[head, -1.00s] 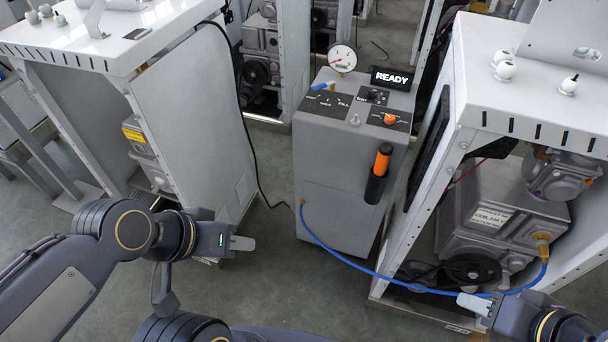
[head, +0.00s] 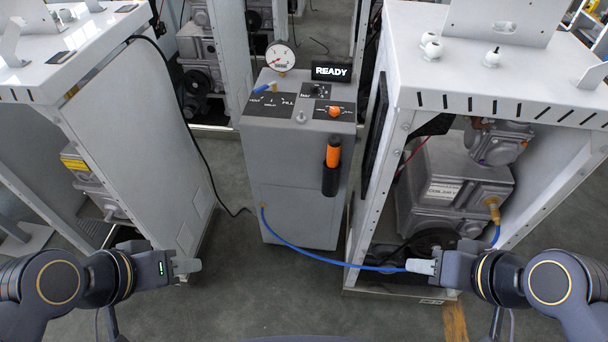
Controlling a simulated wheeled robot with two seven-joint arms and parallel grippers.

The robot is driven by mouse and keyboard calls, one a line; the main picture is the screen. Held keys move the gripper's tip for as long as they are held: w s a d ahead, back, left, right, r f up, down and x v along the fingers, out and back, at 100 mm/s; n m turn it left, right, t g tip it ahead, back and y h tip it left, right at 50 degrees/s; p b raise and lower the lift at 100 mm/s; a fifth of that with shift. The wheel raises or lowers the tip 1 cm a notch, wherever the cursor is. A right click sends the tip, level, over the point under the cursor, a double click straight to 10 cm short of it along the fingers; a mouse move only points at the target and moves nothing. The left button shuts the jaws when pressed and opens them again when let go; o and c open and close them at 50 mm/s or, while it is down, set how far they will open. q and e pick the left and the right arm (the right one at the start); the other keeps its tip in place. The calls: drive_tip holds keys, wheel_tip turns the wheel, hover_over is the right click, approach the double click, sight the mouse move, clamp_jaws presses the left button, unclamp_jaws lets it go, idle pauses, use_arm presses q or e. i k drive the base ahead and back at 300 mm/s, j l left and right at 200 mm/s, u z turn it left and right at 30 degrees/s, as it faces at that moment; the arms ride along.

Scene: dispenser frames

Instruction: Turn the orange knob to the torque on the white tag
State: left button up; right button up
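The orange knob (head: 335,111) sits on the dark panel at the right of the grey dispenser cabinet's (head: 300,190) top. Its scale is too small to read. A pale tag (head: 444,192) with dark print is on the grey machine inside the right frame; only part of its print, like "COILER", can be made out. My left gripper (head: 188,265) is low at the left, in front of the left cabinet. My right gripper (head: 421,266) is low at the right, in front of the right frame. Both are well apart from the knob. Their finger gaps cannot be made out.
An orange-handled tool (head: 333,152) stands in a black holder on the cabinet front. A dial gauge (head: 280,57) and a READY display (head: 332,71) stand behind the panel. A blue hose (head: 310,256) runs right, passing by my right gripper. White frames flank the cabinet.

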sight(334, 111)
drive_tip(key=i+j+z, duration=0.4)
drive_tip(key=i+j, duration=1.05)
drive_tip(key=j, duration=0.1)
